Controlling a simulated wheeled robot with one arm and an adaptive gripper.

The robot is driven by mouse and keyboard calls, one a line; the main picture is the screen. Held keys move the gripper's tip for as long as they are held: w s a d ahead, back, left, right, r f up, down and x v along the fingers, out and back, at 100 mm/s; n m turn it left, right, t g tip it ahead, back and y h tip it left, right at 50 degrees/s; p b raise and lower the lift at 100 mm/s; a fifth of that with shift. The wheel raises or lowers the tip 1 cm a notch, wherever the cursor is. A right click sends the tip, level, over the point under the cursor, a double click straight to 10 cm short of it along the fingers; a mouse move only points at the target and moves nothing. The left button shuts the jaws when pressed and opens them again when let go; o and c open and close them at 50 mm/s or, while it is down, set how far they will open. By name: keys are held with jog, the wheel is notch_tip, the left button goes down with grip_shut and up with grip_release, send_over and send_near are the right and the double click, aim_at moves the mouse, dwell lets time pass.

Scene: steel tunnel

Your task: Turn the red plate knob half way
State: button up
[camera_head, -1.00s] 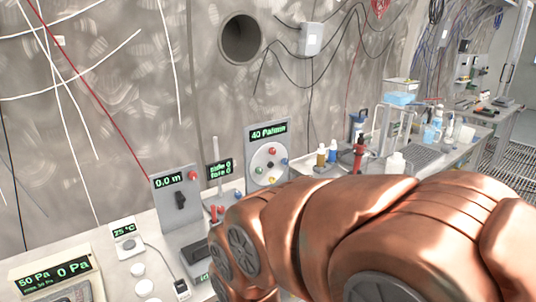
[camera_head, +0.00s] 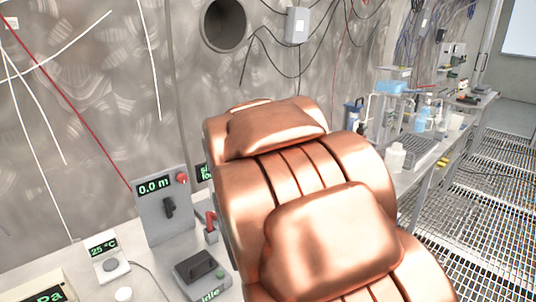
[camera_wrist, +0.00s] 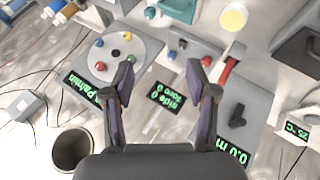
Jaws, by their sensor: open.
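In the wrist view, the pale round plate (camera_wrist: 118,75) sits on a grey panel with a green "Pa/min" readout. It carries a red knob (camera_wrist: 100,66), a blue knob (camera_wrist: 99,42), a yellow knob (camera_wrist: 127,36), a green knob (camera_wrist: 131,59) and a dark centre. My gripper (camera_wrist: 160,73) is open and empty. Its left fingertip overlaps the plate's edge in the picture, right of the red knob; the gap to the plate cannot be told. In the head view my arm hides the plate and gripper.
The grey "0.0 m" panel (camera_head: 150,211) with a black knob stands left of my arm. Wrist view: a red lever (camera_wrist: 230,66) and a small green display (camera_wrist: 165,98) lie close to the fingers. A bottle bench (camera_head: 412,172) stands right. The wall has a round hole (camera_head: 224,25).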

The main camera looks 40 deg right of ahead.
jog(key=w+d+r+n+t+h+b, duration=0.1)
jog(key=w+d+r+n+t+b, duration=0.15)
jog(key=w+d, duration=0.4)
jog(key=w+d+r+n+t+h+b, duration=0.1)
jog(key=w+d+n+t, duration=0.25)
jog(key=d, duration=0.55)
jog(key=w+d+r+n+t+h+b, duration=0.1)
jog(key=w+d+r+n+t+b, duration=0.1)
jog(key=w+d+n, duration=0.45)
jog(key=d+f+n+t+y+b, duration=0.4)
jog(key=d+f+n+t+y, duration=0.1)
jog(key=f+n+y, duration=0.5)
jog(key=shift+n+h, duration=0.35)
jog(key=shift+h, duration=0.25)
jog(key=shift+w+a+r+p, duration=0.1)
jog(key=shift+w+p, duration=0.15)
jog(key=shift+w, duration=1.65)
jog(key=shift+w+a+r+p, duration=0.1)
jog(key=shift+w+p, duration=0.1)
jog(key=shift+w, duration=1.65)
grip_shut()
